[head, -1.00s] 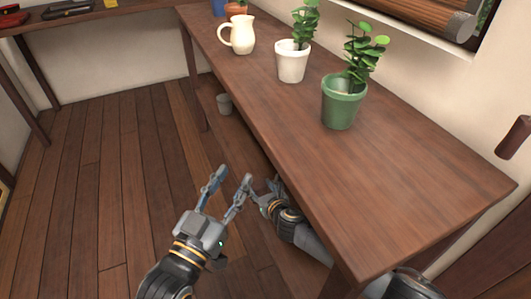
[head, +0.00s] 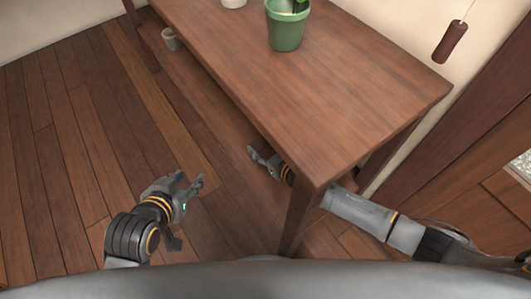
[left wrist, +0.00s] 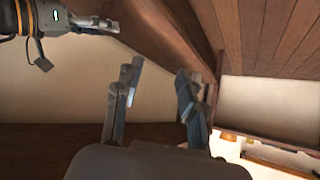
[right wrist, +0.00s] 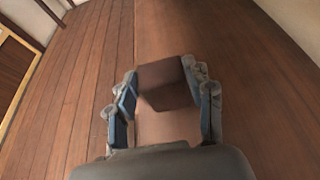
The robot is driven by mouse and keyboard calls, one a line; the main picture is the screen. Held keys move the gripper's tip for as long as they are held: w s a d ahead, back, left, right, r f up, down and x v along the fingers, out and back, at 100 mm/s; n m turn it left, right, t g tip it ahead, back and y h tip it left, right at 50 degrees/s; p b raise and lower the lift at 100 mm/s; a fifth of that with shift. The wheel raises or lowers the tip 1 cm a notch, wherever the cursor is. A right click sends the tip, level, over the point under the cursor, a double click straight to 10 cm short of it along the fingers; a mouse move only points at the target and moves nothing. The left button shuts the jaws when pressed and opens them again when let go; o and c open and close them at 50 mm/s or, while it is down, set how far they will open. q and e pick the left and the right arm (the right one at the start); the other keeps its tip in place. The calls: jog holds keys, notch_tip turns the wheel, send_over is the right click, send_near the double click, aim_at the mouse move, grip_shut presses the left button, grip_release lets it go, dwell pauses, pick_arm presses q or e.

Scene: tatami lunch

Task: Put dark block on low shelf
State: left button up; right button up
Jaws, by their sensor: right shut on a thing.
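My right gripper (head: 258,155) is under the near part of the wooden table (head: 330,110), beside its front leg. The block cannot be made out in the head view. My left gripper (head: 190,185) is over the floor left of the table. In the left wrist view, the left gripper (left wrist: 157,88) has its fingers apart with nothing between them.
A green pot (head: 286,28) and part of a white pot (head: 233,3) stand on the table. The floor (head: 70,160) to the left is clear.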

aim_at(264, 153)
jog(key=shift+s+d, duration=0.4)
jog(key=shift+d, duration=0.05)
jog(key=shift+f+b, duration=0.95)
jog(key=shift+b, duration=0.15)
jog(key=shift+f+b, duration=0.75)
jog(key=shift+b, duration=0.15)
pick_arm(q)
jog(key=w+d+r+t+h, duration=0.1)
jog(key=w+d+r+t, duration=0.1)
jog(key=r+t, duration=0.3)
jog(key=w+d+r+t+h, duration=0.2)
jog(key=w+r+t, duration=0.2)
jog(key=r, duration=0.7)
jog(key=shift+t, duration=0.9)
jog(key=shift+s+r, duration=0.1)
jog(key=shift+r, duration=0.15)
pick_arm(e)
jog(key=shift+f, duration=0.15)
jog(key=o, duration=1.2)
pick_arm(q)
jog(key=shift+r, duration=0.15)
